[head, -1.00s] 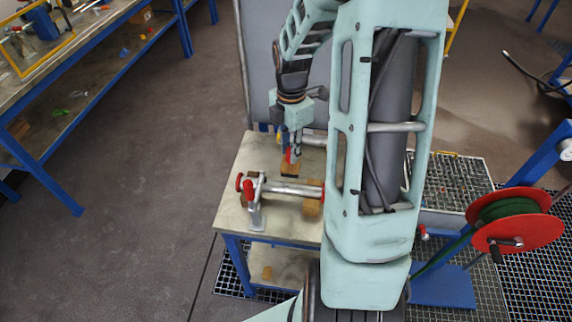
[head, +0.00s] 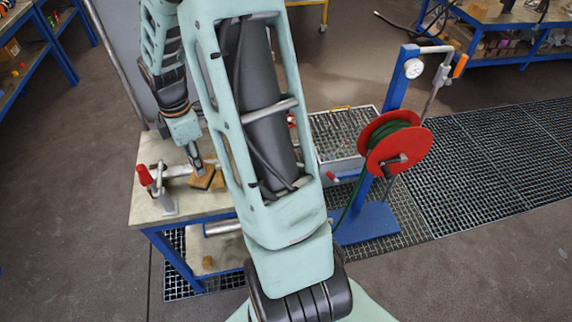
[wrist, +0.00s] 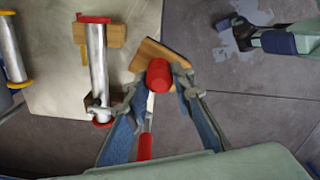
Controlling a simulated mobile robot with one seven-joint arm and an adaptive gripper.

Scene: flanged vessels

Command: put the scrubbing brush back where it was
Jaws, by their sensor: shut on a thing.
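The scrubbing brush (wrist: 152,52) is a wooden block with a red round grip. In the wrist view, my gripper (wrist: 155,88) has its fingers on either side of this grip and is shut on it. In the head view, my gripper (head: 199,168) points down over the right part of the small work table (head: 150,208), with the brush's wooden block (head: 202,181) just below the fingers.
A metal pipe with red flanges (wrist: 97,58) lies on wooden supports left of the brush. A red hose reel (head: 395,145) and a grated bin (head: 340,135) stand right. My arm hides part of the table.

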